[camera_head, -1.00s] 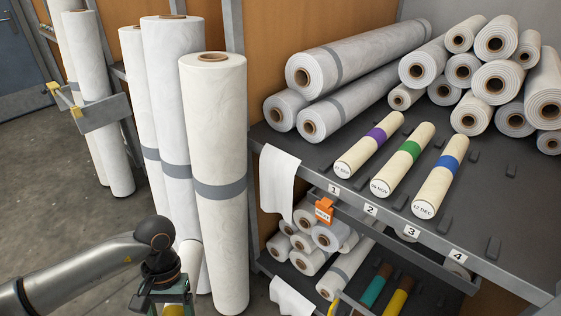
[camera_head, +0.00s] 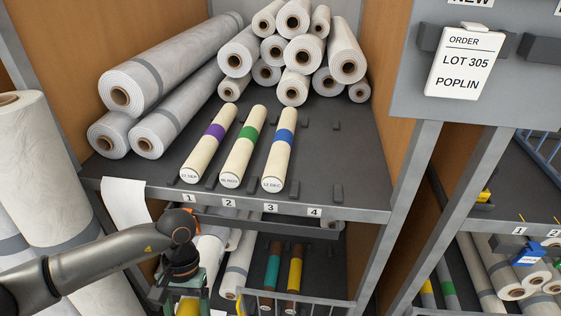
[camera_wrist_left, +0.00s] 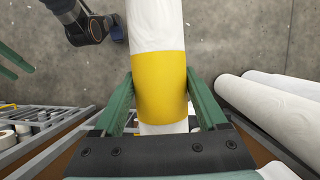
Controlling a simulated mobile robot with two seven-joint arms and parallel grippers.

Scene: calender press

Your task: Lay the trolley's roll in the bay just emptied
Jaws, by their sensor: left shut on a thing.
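My left gripper (camera_wrist_left: 160,105) is shut around the yellow band of a white roll (camera_wrist_left: 155,25). In the head view only a little of the yellow band (camera_head: 187,308) shows, low in front of the shelf. On the dark shelf (camera_head: 355,165), three cream rolls lie side by side: purple-banded (camera_head: 207,147) above label 1, green-banded (camera_head: 242,150) above label 2, blue-banded (camera_head: 277,152) above label 3. The bay above label 4 (camera_head: 314,185) is bare. At the left edge of the wrist view, green bars may be my right gripper (camera_wrist_left: 14,62); its state is unclear.
White rolls (camera_head: 285,50) are stacked at the shelf's back, and long ones (camera_head: 175,60) lie at left. Tall rolls (camera_head: 45,170) stand at far left. An order card (camera_head: 464,62) reads LOT 305 POPLIN.

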